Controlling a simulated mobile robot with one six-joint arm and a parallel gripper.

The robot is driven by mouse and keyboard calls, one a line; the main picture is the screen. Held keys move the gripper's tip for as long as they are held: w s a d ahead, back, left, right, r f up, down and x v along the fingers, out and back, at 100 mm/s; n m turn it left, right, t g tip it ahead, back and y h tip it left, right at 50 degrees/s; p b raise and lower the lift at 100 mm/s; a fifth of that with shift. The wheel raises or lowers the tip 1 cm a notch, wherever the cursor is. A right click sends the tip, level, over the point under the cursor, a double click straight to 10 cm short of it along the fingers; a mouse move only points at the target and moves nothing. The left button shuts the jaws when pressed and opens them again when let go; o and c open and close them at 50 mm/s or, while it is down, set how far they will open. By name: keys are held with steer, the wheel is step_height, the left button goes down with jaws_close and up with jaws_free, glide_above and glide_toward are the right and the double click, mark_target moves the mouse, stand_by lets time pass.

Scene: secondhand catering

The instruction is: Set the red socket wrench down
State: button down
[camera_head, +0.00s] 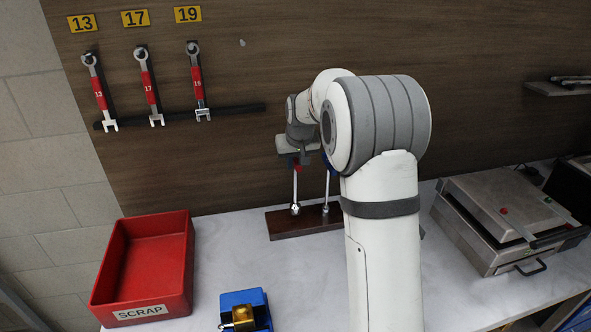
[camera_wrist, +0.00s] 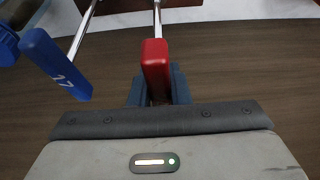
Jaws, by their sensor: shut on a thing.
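The red socket wrench has a red handle (camera_wrist: 155,55) and a chrome shaft; the shaft also shows in the head view (camera_head: 295,186). My gripper (camera_head: 297,160) is shut on the red handle, with dark fingers either side of it in the wrist view (camera_wrist: 156,92). The wrench hangs roughly upright, handle up, its round socket end at the dark wooden rack (camera_head: 283,228). I cannot tell whether that end touches the rack. A blue-handled wrench marked 17 (camera_wrist: 58,65) stands close beside it, its shaft also showing in the head view (camera_head: 326,190).
Another blue part (camera_wrist: 6,45) is at the wrist view's left edge. A red SCRAP bin (camera_head: 145,265) and a blue holder with a brass piece (camera_head: 245,312) are left on the bench. Several wrenches hang on the wall (camera_head: 148,85). A metal press (camera_head: 505,220) stands right.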

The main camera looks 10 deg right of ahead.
mark_target(295, 186)
steer(key=shift+f, duration=1.3)
steer(key=c, duration=1.8)
jaws_free()
steer(key=shift+f, duration=0.15)
steer(key=o, duration=0.4)
steer(key=shift+o, duration=0.2)
